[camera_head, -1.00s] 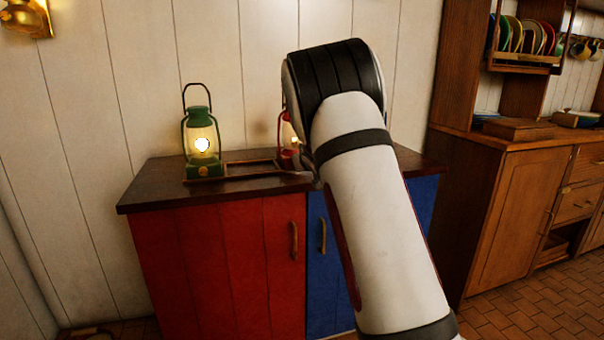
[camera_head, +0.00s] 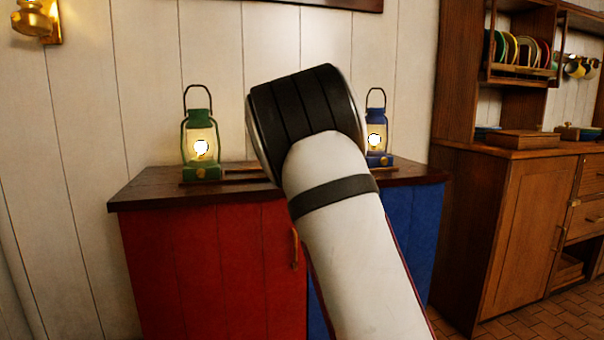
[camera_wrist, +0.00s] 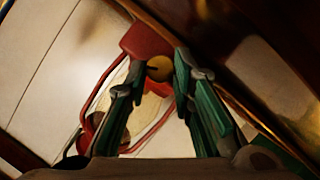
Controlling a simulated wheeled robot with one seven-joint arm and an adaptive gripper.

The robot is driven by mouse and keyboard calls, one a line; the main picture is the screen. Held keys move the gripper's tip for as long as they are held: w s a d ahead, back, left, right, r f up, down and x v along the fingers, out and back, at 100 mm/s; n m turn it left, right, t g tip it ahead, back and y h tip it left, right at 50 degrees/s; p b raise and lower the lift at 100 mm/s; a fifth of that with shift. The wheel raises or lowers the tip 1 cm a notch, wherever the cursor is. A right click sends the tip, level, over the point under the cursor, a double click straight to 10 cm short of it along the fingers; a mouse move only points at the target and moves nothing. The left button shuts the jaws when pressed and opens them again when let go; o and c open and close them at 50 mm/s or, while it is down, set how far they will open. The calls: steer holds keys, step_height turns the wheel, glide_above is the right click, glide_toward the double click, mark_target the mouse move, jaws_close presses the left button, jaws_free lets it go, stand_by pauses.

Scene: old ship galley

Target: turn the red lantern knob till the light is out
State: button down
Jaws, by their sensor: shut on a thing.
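The red lantern (camera_wrist: 148,42) shows in the wrist view, tilted in the picture, with its red base at the top and its red wire guards running down. Its small round brass knob (camera_wrist: 159,68) has a dark slot. The green-padded fingers of my gripper (camera_wrist: 159,74) stand on both sides of the knob and are shut on it. The glass is pale between the fingers; I cannot make out whether a flame burns. In the head view, my arm hides the red lantern and my gripper.
A lit green lantern (camera_head: 201,148) stands left on the dark cabinet top (camera_head: 140,190), and a lit blue lantern (camera_head: 376,135) stands right. The cabinet has a red door (camera_head: 205,260) and a blue door (camera_head: 410,230). A wooden dresser (camera_head: 520,215) stands at the right.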

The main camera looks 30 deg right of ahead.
stand_by(0.4)
steer(key=c, duration=1.7)
jaws_free()
steer(key=shift+o, duration=0.2)
steer(key=v, duration=1.2)
